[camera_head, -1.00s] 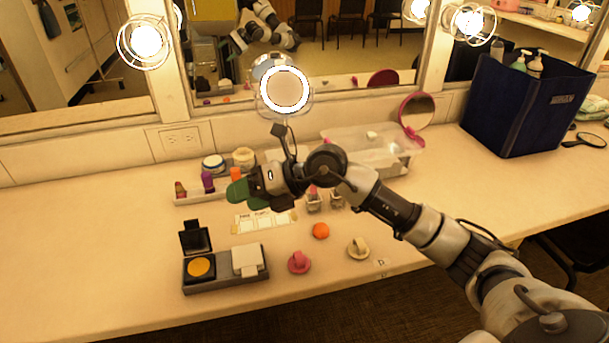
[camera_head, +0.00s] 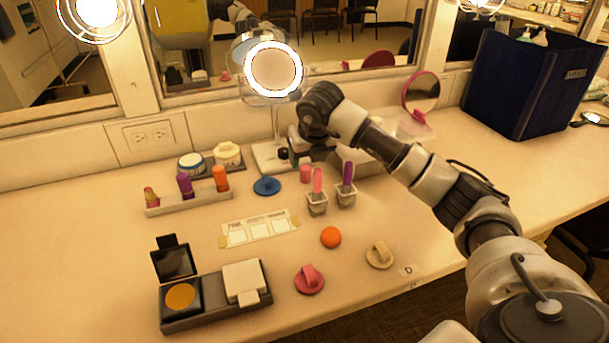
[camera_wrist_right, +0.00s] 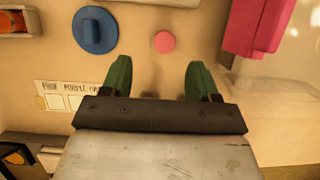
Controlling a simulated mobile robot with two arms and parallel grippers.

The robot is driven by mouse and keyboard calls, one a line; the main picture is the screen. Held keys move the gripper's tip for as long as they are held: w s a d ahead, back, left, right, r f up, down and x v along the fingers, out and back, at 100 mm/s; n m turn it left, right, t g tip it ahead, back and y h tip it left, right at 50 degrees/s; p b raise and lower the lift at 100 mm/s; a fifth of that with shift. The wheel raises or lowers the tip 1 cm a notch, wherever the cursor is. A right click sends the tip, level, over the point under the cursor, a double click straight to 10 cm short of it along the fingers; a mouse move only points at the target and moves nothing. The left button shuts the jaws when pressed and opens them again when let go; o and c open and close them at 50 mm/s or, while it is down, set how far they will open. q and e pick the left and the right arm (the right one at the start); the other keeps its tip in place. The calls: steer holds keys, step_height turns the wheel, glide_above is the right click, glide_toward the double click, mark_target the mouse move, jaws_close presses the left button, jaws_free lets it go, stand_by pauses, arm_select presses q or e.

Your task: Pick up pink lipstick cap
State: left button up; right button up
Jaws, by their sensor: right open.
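The pink lipstick cap (camera_head: 306,173) is a small pink cylinder standing on the counter, just right of a blue round-based piece (camera_head: 267,186). In the right wrist view the cap shows as a pink disc (camera_wrist_right: 165,42), a little beyond the fingertips and roughly centred between them. My right gripper (camera_wrist_right: 159,75) has its green fingers apart with nothing between them. In the head view it hangs above and behind the cap, its fingers mostly hidden by the wrist. My left gripper is out of view.
A lipstick rack (camera_head: 190,203) stands at left. Two small cups with a pink stick (camera_head: 317,181) and a purple stick (camera_head: 347,173) stand close right of the cap. A ring-lit mirror (camera_head: 273,70) stands behind. An orange ball (camera_head: 330,237) lies nearer the front.

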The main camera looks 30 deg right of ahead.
mark_target(307, 168)
steer(key=x, duration=0.7)
steer(key=shift+w+d, duration=0.1)
steer(key=shift+d, duration=0.25)
steer(key=c, duration=1)
